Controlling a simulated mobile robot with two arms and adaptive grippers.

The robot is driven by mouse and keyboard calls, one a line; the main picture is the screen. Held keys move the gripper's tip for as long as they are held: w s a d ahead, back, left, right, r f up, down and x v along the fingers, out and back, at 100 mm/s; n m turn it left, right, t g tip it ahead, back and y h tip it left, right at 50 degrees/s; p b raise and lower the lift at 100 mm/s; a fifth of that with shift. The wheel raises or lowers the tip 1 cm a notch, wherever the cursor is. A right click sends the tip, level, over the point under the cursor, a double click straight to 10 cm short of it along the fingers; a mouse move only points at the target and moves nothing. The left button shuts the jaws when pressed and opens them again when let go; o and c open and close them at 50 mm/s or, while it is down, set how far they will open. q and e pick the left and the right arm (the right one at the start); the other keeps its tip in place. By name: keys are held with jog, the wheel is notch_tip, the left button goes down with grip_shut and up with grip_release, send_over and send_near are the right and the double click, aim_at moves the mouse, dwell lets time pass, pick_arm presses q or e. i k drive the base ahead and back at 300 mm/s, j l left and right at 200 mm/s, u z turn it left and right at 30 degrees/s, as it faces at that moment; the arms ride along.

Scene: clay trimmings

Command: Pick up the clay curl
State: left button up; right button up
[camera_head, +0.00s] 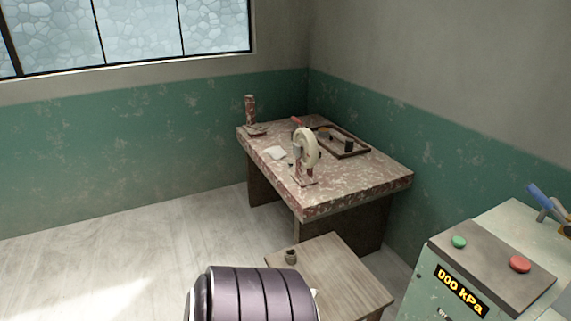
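A small dark brown piece (291,256) lies on the small wooden table (345,272) in the lower middle of the head view. It may be the clay curl, but it is too small to be sure. It sits near the table's left side, just behind a dark ribbed rounded shape that rises from the bottom edge and covers the table's near left part. Neither my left gripper nor my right gripper shows in this view.
A green machine (418,290) with buttons stands at the right. The floor (110,250) at left is clear.

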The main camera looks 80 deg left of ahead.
aim_at(291, 261)
jog(key=l+u, duration=0.15)
jog(key=u, duration=2.25)
jog(key=i+j, duration=0.2)
jog(key=i, duration=0.25)
jog(key=i+j+z, duration=0.1)
jog(key=i, duration=0.35)
